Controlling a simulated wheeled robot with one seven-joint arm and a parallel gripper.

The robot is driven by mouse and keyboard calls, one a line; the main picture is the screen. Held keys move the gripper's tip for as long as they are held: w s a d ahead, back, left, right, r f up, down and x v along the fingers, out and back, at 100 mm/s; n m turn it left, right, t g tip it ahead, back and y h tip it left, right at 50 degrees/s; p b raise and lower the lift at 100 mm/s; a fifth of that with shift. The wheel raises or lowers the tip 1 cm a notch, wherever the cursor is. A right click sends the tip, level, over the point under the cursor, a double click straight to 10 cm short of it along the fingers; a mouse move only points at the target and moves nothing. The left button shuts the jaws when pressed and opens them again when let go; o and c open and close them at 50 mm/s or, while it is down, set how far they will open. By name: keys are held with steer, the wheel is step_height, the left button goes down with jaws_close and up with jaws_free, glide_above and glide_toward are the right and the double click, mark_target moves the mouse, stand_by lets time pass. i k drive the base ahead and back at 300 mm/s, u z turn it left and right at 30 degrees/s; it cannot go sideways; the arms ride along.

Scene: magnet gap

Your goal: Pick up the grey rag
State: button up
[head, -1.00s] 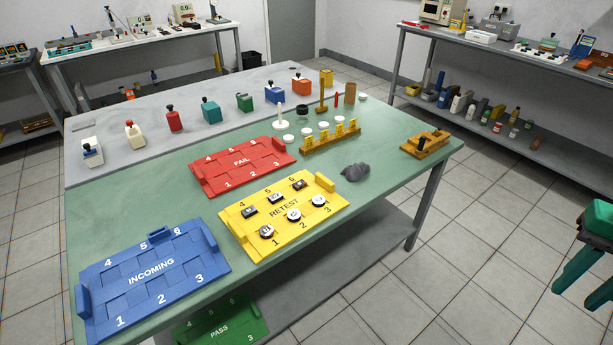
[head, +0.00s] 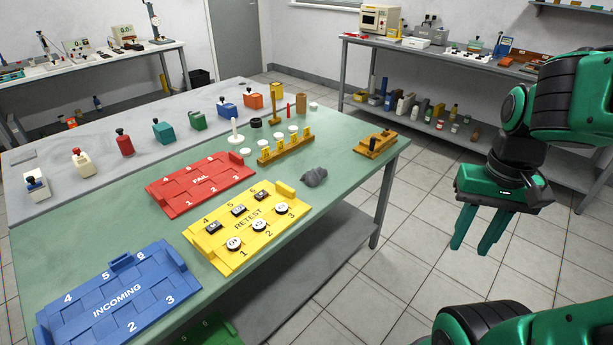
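The grey rag (head: 315,177) lies crumpled on the green table top (head: 335,152), right of the yellow RETEST tray and near the table's right edge. My gripper (head: 478,240) is in the air over the floor, to the right of the table and well apart from the rag. Its two green fingers point down with a gap between them, and nothing shows between them.
The yellow RETEST tray (head: 197,235) holds several round and dark pieces beside the rag. A wooden rack (head: 285,151) with white-topped items stands behind it, and a wooden block fixture (head: 375,144) to its right. The red FAIL tray (head: 158,190) and blue INCOMING tray (head: 65,310) lie left.

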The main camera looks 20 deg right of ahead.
mark_target(312, 178)
steer(key=i, duration=0.95)
steer(key=z, duration=0.1)
